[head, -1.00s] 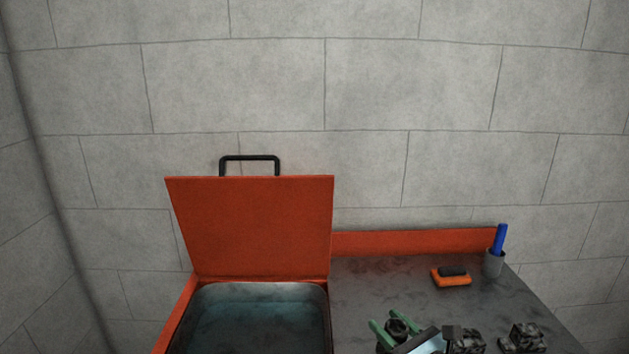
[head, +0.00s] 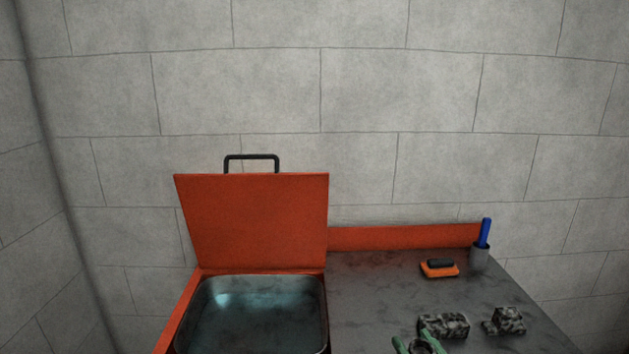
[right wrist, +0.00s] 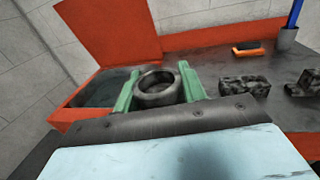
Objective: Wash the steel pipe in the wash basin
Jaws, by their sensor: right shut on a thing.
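The wash basin (head: 252,318) is a steel tub with bluish liquid in it, set in an orange frame. Its orange lid (head: 252,222) with a black handle stands open behind it. My right gripper (head: 419,345) has green fingers and shows at the bottom edge of the head view. It is shut on the steel pipe (right wrist: 157,88), whose dark round open end faces up between the green fingers in the right wrist view. The basin (right wrist: 100,90) lies beyond and to the left there. The pipe's lower part is hidden. My left gripper is not in view.
The dark worktop (head: 380,285) right of the basin carries an orange brush (head: 439,268), a grey cup with a blue item (head: 481,250), and dark mottled blocks (head: 443,326) close to my right gripper. A low orange rim (head: 405,237) runs along the back wall.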

